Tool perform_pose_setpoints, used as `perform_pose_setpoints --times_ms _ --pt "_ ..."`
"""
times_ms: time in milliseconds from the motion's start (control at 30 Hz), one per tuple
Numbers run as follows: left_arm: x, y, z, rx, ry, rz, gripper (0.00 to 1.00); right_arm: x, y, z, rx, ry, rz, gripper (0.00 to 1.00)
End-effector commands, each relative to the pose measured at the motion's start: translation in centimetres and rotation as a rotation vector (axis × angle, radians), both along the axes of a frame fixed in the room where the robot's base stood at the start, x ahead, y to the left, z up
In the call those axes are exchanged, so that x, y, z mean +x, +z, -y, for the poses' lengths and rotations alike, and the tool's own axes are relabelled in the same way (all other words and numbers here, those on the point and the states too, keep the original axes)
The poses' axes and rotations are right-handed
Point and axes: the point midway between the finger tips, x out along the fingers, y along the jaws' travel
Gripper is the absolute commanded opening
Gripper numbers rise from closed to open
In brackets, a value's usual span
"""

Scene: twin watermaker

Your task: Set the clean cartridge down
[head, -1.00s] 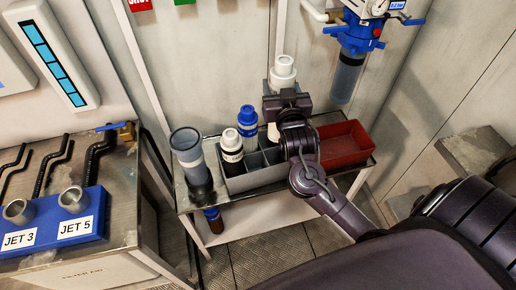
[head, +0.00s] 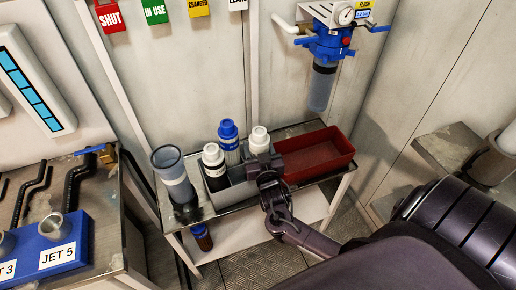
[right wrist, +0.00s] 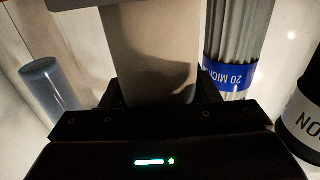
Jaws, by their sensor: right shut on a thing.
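My right gripper (head: 264,166) is shut on a white-capped cartridge (head: 260,137), upright at the right end of the grey divided caddy (head: 224,202). In the right wrist view the cartridge's pale body (right wrist: 150,50) stands between the fingers. Its lower end is hidden, so I cannot tell whether it touches the caddy floor. A blue-capped pleated cartridge (head: 229,133) stands beside it in the caddy; its blue 20 micron band (right wrist: 228,75) shows in the right wrist view. My left gripper is out of view.
A red tray (head: 318,153) sits right of the caddy on the metal cart (head: 210,212). A grey open cylinder (head: 172,172) stands at the cart's left. A blue-headed filter housing (head: 325,70) hangs on the wall above the tray. A brown bottle (head: 201,237) is on the lower shelf.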

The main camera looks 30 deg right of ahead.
Motion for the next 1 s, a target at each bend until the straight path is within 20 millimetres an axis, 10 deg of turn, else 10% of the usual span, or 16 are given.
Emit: perform_pose_setpoints --times_ms 433,467,600,1000 --pt "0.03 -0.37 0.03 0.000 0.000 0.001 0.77 0.03 -0.87 0.00 0.000 0.000 0.002 0.29" --pt "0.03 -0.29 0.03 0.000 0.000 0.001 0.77 0.02 -0.82 0.00 0.001 0.000 0.001 0.58" --pt "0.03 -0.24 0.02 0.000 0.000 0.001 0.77 0.01 -0.78 0.00 0.000 0.000 0.001 0.76" --pt "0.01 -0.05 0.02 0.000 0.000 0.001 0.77 -0.47 -0.59 -0.21 0.001 0.001 -0.002 0.77"
